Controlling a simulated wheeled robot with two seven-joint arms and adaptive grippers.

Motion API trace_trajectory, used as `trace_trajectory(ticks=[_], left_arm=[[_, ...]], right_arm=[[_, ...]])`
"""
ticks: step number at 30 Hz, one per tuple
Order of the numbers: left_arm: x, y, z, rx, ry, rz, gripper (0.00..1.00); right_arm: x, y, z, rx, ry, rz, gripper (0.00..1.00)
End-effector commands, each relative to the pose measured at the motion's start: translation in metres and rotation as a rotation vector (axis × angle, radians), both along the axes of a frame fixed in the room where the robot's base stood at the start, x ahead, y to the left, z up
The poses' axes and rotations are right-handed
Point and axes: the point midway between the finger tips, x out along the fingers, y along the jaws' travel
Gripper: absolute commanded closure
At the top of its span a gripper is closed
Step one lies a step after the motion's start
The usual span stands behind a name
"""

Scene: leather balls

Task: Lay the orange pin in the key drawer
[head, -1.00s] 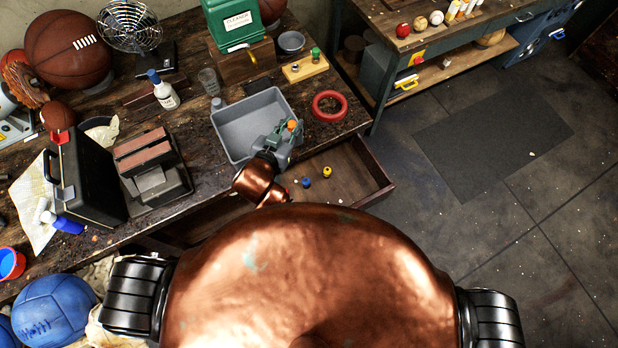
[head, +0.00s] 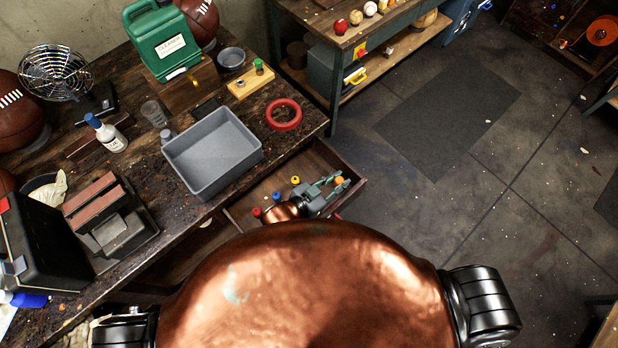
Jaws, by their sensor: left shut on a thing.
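The orange pin (head: 339,181) is held between the fingers of my left gripper (head: 336,183). The gripper is over the right part of the open key drawer (head: 309,164), under the bench's front edge. I cannot tell whether the pin touches the drawer floor. A yellow pin (head: 295,180), a blue pin (head: 277,196) and a red pin (head: 257,212) are in the drawer, left of the gripper. My copper body hides the drawer's near side. My right gripper is not in view.
An empty grey tray (head: 212,152) stands on the bench beside the drawer. A red ring (head: 284,114) and a small wooden block with a green pin (head: 258,67) lie behind. A black case (head: 45,250) is at the left. The floor to the right is open.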

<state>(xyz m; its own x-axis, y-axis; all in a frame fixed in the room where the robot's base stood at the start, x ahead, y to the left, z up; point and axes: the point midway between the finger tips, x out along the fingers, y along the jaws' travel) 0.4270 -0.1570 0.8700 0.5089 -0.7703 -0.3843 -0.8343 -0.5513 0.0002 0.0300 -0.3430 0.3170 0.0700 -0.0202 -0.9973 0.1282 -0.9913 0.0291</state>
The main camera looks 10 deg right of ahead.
Motion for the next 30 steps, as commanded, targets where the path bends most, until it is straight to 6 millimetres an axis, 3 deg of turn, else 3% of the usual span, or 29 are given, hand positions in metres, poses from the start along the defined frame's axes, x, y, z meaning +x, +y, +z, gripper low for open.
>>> trace_trajectory(ticks=[5, 12, 20, 27, 30], left_arm=[[0.038, 0.025, -0.020, 0.005, -0.004, 0.001, 1.00], [0.065, 0.042, -0.060, 0.002, -0.001, 0.001, 1.00], [0.075, 0.048, -0.074, 0.000, 0.000, 0.001, 1.00], [0.078, 0.051, -0.107, 0.001, 0.002, 0.002, 1.00], [0.078, 0.051, -0.110, 0.000, 0.000, 0.001, 1.00]], right_arm=[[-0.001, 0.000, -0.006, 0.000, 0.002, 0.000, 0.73], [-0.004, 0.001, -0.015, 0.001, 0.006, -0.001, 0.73], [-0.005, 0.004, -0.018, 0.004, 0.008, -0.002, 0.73], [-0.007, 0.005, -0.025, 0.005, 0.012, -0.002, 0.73], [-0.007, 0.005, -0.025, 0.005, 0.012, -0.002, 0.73]])
